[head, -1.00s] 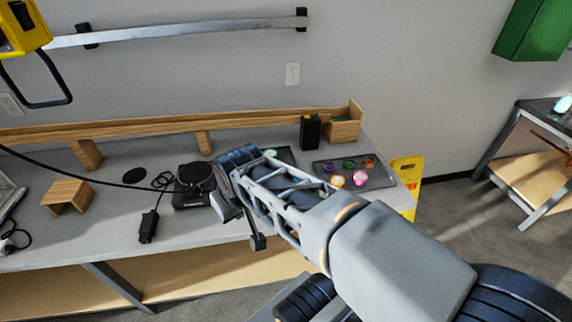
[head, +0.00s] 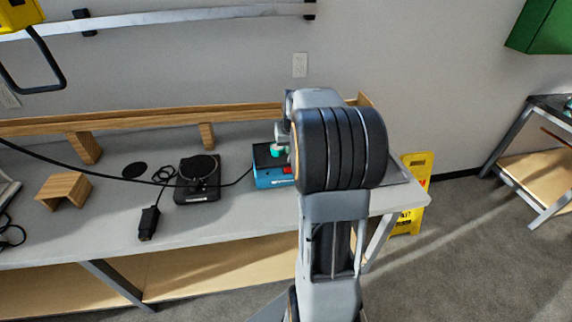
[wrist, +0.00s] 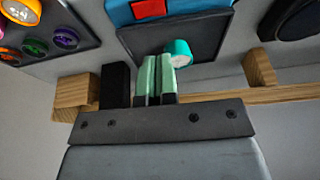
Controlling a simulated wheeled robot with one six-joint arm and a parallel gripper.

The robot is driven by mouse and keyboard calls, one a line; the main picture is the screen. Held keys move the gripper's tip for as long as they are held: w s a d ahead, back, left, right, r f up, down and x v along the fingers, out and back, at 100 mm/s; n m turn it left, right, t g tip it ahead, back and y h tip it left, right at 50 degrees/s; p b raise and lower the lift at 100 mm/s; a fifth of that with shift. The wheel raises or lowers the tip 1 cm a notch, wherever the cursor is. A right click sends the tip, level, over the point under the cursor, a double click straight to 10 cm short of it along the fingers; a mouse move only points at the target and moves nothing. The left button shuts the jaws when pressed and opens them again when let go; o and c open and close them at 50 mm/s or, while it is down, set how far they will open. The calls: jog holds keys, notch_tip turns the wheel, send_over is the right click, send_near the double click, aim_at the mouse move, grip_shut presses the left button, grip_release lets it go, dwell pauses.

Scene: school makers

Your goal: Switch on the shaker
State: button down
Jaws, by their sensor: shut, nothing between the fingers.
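A blue box with a dark flat top, which looks like the shaker (head: 268,178), stands on the bench left of my arm. Its red switch (head: 287,170) shows on its front, partly hidden by my arm. In the wrist view the dark top (wrist: 190,38), the blue front (wrist: 190,9) and the red switch (wrist: 150,8) are at the upper edge. A small teal-capped item (wrist: 179,52) is at the dark top, beside my fingertips. My gripper (wrist: 156,60) is shut and empty, with its pale green fingers over or near the dark top; contact cannot be told.
A black round-topped device (head: 198,180) and a black plug (head: 149,222) with a cable lie to the left. A tray (wrist: 75,25) of coloured round items is at the wrist view's upper left. A wooden ledge (head: 150,122) runs along the wall.

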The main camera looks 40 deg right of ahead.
aim_at(286, 168)
jog(key=x, duration=0.6)
jog(key=shift+s+a+f, duration=0.2)
jog(key=shift+f, duration=0.3)
jog(key=shift+a+f, duration=0.1)
jog(key=shift+f, duration=0.75)
